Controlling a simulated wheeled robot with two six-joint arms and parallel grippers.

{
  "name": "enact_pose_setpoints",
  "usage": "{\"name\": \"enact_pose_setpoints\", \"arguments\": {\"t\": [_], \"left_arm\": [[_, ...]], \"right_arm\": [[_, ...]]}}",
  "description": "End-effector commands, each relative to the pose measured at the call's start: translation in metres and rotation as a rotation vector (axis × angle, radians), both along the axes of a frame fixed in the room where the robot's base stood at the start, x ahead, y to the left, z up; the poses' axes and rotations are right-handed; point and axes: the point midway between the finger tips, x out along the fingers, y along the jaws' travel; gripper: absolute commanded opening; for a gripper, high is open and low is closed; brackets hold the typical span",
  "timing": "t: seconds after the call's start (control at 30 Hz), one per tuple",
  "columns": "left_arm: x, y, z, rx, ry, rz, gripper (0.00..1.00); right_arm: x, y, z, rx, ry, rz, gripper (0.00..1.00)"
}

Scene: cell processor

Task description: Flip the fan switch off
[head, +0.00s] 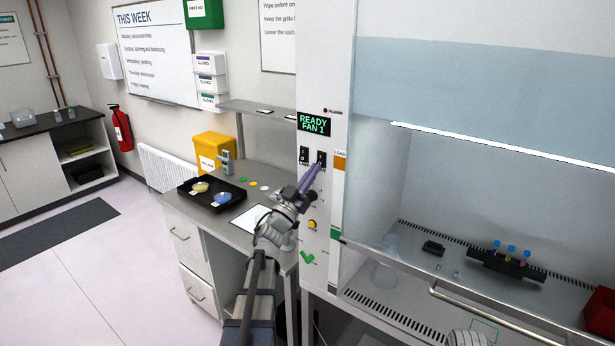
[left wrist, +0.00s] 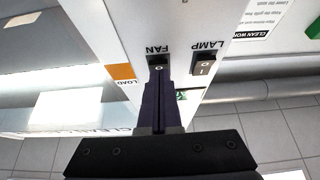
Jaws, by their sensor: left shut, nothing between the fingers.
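The fan switch (head: 321,157) is a black rocker on the white front panel of the cabinet, right of the similar lamp switch (head: 304,155). In the left wrist view, which is upside down, the fan switch (left wrist: 158,61) shows its O mark under the FAN label; the rest is hidden by my fingers. My left gripper (head: 314,168) is shut and empty, its tips right at the fan switch. Whether they touch it I cannot tell. The lamp switch (left wrist: 204,65) is beside them, clear.
A display (head: 313,122) above the switches reads READY FAN 1. A yellow-orange knob (head: 312,224) is lower on the panel. The side bench holds a black tray (head: 213,197) and a yellow bin (head: 213,152). A rack (head: 505,265) stands inside the cabinet.

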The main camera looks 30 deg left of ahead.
Motion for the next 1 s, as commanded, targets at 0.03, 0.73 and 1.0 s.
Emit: {"name": "enact_pose_setpoints", "arguments": {"t": [0.03, 0.73, 1.0], "left_arm": [[0.001, 0.000, 0.000, 0.000, 0.000, 0.000, 0.00], [0.009, -0.001, -0.004, -0.007, -0.086, -0.002, 0.00], [0.006, -0.008, -0.004, -0.006, -0.085, -0.003, 0.00]], "right_arm": [[0.000, 0.000, 0.000, 0.000, 0.000, 0.000, 0.50], [0.000, 0.000, -0.020, -0.001, 0.000, 0.005, 0.50], [0.000, 0.000, -0.020, -0.001, 0.000, 0.005, 0.50]]}}
